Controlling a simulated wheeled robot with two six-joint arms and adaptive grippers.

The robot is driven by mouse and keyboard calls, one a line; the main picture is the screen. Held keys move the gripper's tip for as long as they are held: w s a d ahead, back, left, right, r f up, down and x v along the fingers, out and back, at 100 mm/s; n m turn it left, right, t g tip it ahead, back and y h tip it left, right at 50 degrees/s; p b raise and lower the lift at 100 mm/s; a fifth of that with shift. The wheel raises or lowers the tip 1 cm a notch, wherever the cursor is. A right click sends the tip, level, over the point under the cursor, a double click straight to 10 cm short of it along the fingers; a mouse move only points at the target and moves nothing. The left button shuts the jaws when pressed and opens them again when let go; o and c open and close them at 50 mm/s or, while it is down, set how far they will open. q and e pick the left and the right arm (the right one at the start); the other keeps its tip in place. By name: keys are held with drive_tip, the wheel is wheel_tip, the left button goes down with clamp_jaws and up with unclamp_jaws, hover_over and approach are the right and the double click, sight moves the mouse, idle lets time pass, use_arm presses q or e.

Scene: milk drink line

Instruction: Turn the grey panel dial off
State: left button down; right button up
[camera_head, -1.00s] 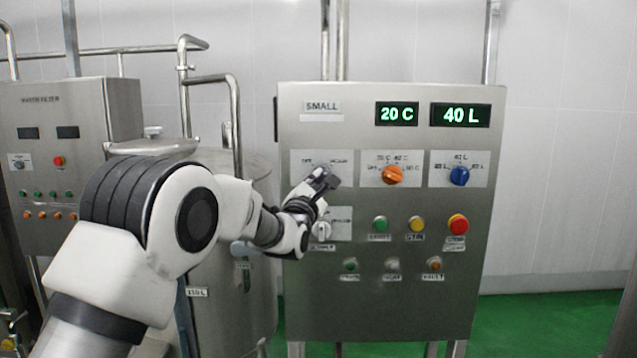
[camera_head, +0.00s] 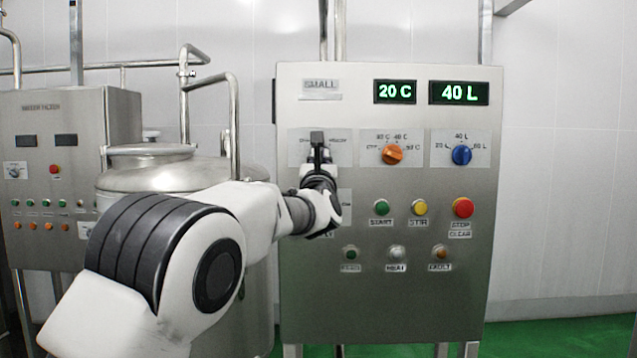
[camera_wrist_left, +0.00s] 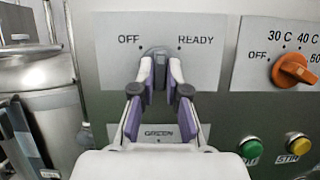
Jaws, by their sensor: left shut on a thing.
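The grey dial (camera_wrist_left: 158,53) sits on a light label plate between the printed words OFF on its left and READY on its right, in the left wrist view. My left gripper (camera_wrist_left: 160,78) is shut on this dial, one finger on each side. The dial appears about upright, and its exact pointing is partly hidden by the fingers. In the head view my left gripper (camera_head: 317,145) is at the label plate (camera_head: 341,150) on the panel's upper left and covers most of the dial. My right gripper is not in view.
The steel panel (camera_head: 390,315) has displays reading 20 C and 40 L. An orange dial (camera_head: 392,154) and a blue dial (camera_head: 461,155) are to the right. Green (camera_head: 382,207), yellow (camera_head: 419,207) and red (camera_head: 463,207) buttons are below. A steel tank (camera_head: 150,170) stands left.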

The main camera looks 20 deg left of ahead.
use_arm(q)
drive_tip(key=shift+d+r+n+g+y+b, duration=0.15)
drive_tip(key=shift+n+g+y+b, duration=0.6)
drive_tip(key=shift+n, duration=1.45)
drive_tip(key=shift+r+n+g+y+b, duration=0.15)
drive_tip(key=shift+n+g+y+b, duration=0.25)
drive_tip(key=shift+n+y, duration=1.25)
drive_tip(key=shift+d+r+n+g+y+b, duration=0.15)
drive_tip(key=shift+n+g+y+b, duration=0.35)
drive_tip(key=shift+n, duration=2.25)
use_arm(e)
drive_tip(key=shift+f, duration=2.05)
use_arm(q)
drive_tip(key=shift+g, duration=0.25)
drive_tip(key=shift+a, duration=0.1)
drive_tip(key=c, duration=1.2)
unclamp_jaws()
drive_tip(key=shift+s, duration=0.15)
drive_tip(key=shift+f, duration=0.15)
